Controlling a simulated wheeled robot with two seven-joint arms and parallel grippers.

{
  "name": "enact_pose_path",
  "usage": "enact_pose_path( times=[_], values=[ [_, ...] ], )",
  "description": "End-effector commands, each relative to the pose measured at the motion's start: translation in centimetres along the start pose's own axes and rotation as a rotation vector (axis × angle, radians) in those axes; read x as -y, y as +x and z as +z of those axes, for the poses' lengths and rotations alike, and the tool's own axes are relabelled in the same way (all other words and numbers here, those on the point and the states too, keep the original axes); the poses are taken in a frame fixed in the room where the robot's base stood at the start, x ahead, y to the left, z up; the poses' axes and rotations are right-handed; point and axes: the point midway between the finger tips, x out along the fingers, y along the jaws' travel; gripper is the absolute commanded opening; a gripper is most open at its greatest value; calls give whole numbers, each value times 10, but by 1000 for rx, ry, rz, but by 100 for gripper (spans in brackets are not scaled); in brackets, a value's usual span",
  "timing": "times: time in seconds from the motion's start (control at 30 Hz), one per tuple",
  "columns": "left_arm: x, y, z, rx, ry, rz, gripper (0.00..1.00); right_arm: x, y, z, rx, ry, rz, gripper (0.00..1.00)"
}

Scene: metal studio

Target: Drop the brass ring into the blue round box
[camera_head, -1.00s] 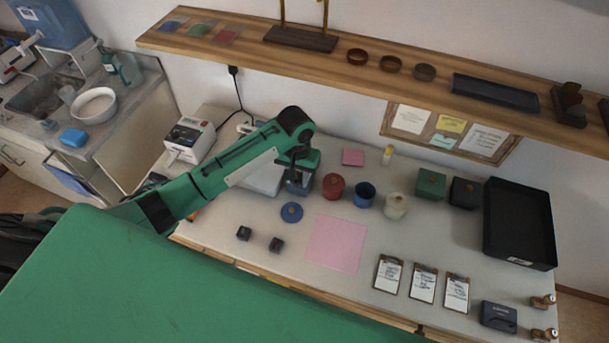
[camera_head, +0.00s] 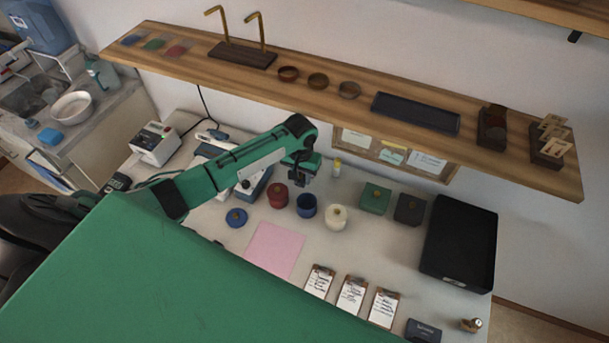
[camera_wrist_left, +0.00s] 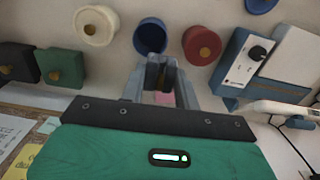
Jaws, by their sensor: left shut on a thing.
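The blue round box (camera_head: 306,206) stands open on the table between a red round box (camera_head: 278,195) and a cream round box (camera_head: 336,218). The blue box (camera_wrist_left: 150,36) also shows in the wrist view, just beyond the fingertips. A blue round lid (camera_head: 236,218) with a brass knob lies on the table to the left. My left gripper (camera_head: 306,180) hangs above and close to the blue box. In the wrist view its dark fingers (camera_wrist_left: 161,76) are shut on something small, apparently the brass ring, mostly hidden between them. My right gripper is not in view.
A green box (camera_head: 375,198), a dark box (camera_head: 409,209) and a black tray (camera_head: 459,243) stand to the right. A wooden shelf (camera_head: 350,88) runs above the table's back. A pink sheet (camera_head: 273,250) and several clipboards lie in front.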

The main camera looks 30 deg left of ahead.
Motion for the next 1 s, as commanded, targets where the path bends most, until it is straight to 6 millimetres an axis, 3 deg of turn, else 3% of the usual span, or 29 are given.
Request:
enact_pose_path(
  times=[0.23,0.47,0.7,1.0],
  values=[
    [2,6,0,1,-1,-1,10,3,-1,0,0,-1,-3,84],
    [1,29,0,1,0,-1,10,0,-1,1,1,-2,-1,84],
    [2,58,0,-1,0,-1,10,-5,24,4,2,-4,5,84],
    [2,60,0,-1,-1,-1,10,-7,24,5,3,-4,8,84]
  ],
)
